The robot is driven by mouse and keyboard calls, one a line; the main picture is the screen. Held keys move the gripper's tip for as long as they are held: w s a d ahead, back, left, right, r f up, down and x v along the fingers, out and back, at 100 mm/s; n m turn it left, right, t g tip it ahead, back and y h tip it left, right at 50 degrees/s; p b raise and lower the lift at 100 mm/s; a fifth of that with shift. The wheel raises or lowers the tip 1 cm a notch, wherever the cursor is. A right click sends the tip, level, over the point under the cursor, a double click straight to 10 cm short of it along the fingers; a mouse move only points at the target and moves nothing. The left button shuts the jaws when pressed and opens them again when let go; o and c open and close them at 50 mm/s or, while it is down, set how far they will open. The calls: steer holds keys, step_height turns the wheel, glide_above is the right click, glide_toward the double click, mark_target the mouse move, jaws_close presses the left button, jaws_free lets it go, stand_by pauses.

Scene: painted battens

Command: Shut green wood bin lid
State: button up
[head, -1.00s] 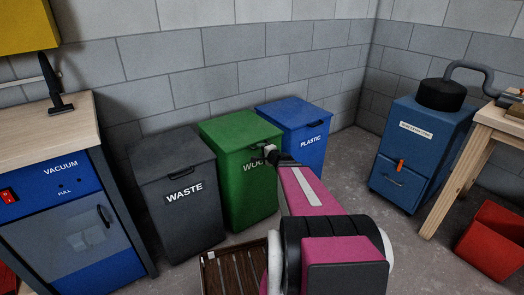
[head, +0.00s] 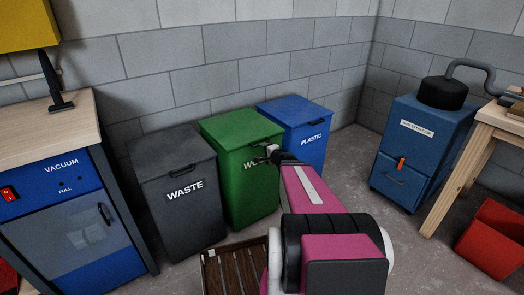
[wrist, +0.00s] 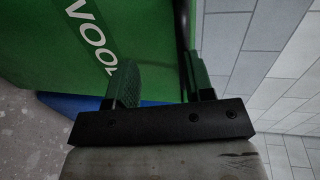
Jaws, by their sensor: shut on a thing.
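The green wood bin (head: 250,195) stands between a dark grey bin and a blue bin. Its green lid (head: 236,126) looks flat on top of the bin in the head view; I cannot tell whether a small gap remains at its front. My gripper (head: 262,154) is at the upper front of the bin, by the lid's front edge, and covers part of the white label. In the wrist view my gripper (wrist: 162,85) has one finger before the bin's front and the other by the lid's edge. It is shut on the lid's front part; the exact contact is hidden.
The grey waste bin (head: 178,205) is close on the left and the blue plastic bin (head: 310,140) on the right. A slatted wooden crate (head: 238,272) lies on the floor in front. A block wall is behind. Open floor (head: 350,180) lies to the right.

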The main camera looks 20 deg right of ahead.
steer(key=v, duration=0.9)
steer(key=shift+a, duration=0.1)
steer(key=s+a+f+n+g+y, duration=0.2)
steer(key=a+n+g, duration=0.2)
steer(key=a, duration=0.2)
steer(key=s+a+f+n+g+y, duration=0.1)
steer(key=s+a+n+g, duration=0.2)
steer(key=a, duration=0.4)
steer(key=s+a+f+n+g+h, duration=0.2)
steer(key=s+f+n+g+h, duration=0.1)
steer(key=s+n+g+h, duration=0.3)
steer(key=shift+s+n+g+h, duration=0.35)
steer(key=shift+n+g+h, duration=0.25)
steer(key=shift+g+h, duration=0.35)
